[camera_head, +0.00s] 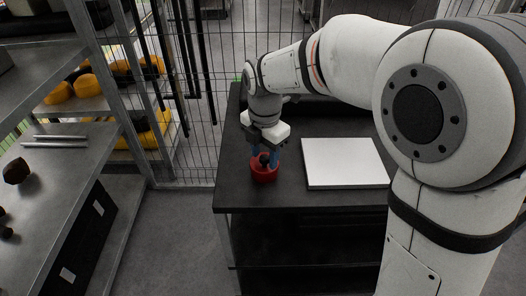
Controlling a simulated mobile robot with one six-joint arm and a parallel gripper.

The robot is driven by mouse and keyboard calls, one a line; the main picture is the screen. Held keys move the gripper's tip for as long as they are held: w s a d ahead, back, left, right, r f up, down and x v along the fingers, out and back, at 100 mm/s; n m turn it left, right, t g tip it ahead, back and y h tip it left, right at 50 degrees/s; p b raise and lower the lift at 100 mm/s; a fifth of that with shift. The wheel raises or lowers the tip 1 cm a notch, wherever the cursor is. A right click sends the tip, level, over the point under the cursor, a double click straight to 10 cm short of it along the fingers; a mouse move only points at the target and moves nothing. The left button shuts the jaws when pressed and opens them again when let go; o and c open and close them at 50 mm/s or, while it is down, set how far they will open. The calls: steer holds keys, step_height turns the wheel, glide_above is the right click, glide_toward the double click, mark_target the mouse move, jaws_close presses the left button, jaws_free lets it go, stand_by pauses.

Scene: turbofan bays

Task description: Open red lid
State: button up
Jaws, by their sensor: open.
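A red round container (265,173) stands upright on the dark table near its front left corner. A small dark knob (264,158) shows at its top; I cannot make out the edge between lid and body. My gripper (265,160) points down over the container, with its bluish fingers open on either side of the knob. At this size I cannot tell whether the fingers touch the knob.
A white flat panel (345,162) lies on the dark table (300,199) right of the container. Metal shelving (60,150) with dark lumps and rods stands at the left. A wire mesh fence (200,150) runs behind. Floor is clear between shelving and table.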

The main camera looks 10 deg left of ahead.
steer(key=shift+c, duration=0.4)
jaws_close()
